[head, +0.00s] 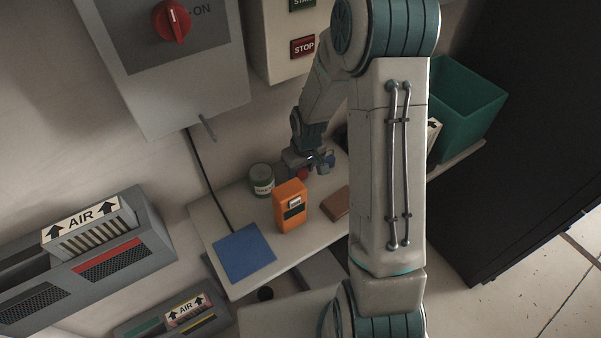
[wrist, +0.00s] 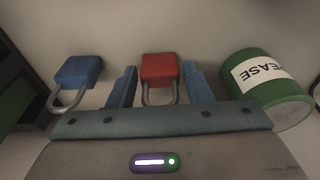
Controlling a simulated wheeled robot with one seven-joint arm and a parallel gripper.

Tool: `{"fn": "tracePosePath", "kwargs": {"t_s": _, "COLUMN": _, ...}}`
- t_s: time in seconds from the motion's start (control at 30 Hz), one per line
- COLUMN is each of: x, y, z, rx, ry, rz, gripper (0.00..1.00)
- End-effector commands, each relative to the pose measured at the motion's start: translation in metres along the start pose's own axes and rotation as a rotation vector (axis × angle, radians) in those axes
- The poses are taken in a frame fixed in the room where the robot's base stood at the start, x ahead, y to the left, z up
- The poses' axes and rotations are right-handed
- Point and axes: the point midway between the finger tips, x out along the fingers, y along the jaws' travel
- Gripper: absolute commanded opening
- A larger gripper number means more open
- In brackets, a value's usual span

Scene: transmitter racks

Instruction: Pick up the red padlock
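The red padlock (wrist: 159,68) lies in the middle of the wrist view, its grey shackle toward my gripper. My gripper (wrist: 160,86) is open, with one blue finger on each side of the padlock. Narrow gaps seem to show between the fingers and the padlock, so I see no grip on it. In the head view my gripper is low over the shelf, and a small red patch of the padlock (head: 303,174) shows beneath it; the rest is hidden.
A blue padlock (wrist: 78,72) lies to the left and a green grease can (wrist: 266,82) stands close on the right. On the shelf (head: 215,215) are an orange meter (head: 290,213), a blue mat (head: 244,253) and a brown block (head: 336,204). A green bin (head: 468,105) stands at right.

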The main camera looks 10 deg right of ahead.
Motion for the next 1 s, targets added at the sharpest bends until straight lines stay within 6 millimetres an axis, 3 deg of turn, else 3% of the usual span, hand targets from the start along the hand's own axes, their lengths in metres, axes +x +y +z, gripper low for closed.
{"fn": "tracePosePath", "kwargs": {"t_s": 0.03, "x": 0.000, "y": 0.000, "z": 0.000, "rx": 0.000, "ry": 0.000, "rz": 0.000, "gripper": 0.31}}
{"fn": "tracePosePath", "kwargs": {"t_s": 0.1, "x": 0.000, "y": 0.000, "z": 0.000, "rx": 0.000, "ry": 0.000, "rz": 0.000, "gripper": 0.12}}
{"fn": "tracePosePath", "kwargs": {"t_s": 0.2, "x": 0.000, "y": 0.000, "z": 0.000, "rx": 0.000, "ry": 0.000, "rz": 0.000, "gripper": 0.08}}
{"fn": "tracePosePath", "kwargs": {"t_s": 0.57, "x": -0.006, "y": 0.000, "z": -0.002, "rx": 0.001, "ry": 0.002, "rz": 0.000, "gripper": 0.08}}
{"fn": "tracePosePath", "kwargs": {"t_s": 0.83, "x": -0.040, "y": 0.001, "z": -0.007, "rx": 0.000, "ry": 0.006, "rz": 0.003, "gripper": 0.08}}
{"fn": "tracePosePath", "kwargs": {"t_s": 1.0, "x": -0.062, "y": 0.022, "z": 0.014, "rx": 0.009, "ry": 0.003, "rz": 0.003, "gripper": 0.08}}
